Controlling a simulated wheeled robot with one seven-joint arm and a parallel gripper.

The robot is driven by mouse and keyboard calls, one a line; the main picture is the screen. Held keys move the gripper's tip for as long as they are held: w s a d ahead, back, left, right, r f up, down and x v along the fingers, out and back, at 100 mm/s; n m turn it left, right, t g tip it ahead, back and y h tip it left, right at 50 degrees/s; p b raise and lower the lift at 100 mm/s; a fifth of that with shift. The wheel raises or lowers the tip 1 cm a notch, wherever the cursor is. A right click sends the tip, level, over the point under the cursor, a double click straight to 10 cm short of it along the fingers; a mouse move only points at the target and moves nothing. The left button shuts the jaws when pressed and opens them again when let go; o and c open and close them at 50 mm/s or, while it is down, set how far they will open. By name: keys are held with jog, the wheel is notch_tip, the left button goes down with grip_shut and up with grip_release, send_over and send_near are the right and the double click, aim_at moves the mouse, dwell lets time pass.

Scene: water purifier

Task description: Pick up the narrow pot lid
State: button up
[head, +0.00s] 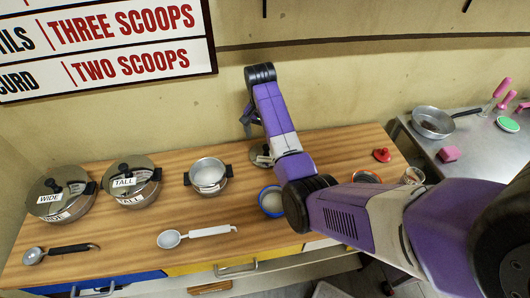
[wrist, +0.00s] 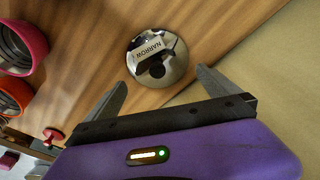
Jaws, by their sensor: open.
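The narrow pot lid (head: 259,157) lies on the wooden counter near the wall, right of the small open pot. In the wrist view the lid (wrist: 172,72) is a round metal disc with a black knob and a white label reading NARROW. My gripper (wrist: 161,80) is open and empty. Its two fingers appear to either side of the lid's near part in that view, and no contact shows. In the head view my gripper (head: 249,130) points down just above and behind the lid, partly hidden by my arm.
Lidded WIDE (head: 75,207) and TALL (head: 135,192) pots and the open small pot (head: 207,184) stand left. A blue-rimmed bowl (head: 270,203) and a red lid (head: 381,155) are nearby. The wall (wrist: 265,75) is close behind the lid.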

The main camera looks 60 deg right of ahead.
aim_at(266, 151)
jog(key=shift+s+d+f+p, duration=0.1)
jog(key=shift+f+p, duration=0.2)
jog(key=shift+f, duration=1.15)
jog(key=shift+s+d+f+p, duration=0.1)
jog(key=shift+f+p, duration=0.15)
jog(key=shift+f, duration=1.2)
jog(key=shift+c, duration=0.4)
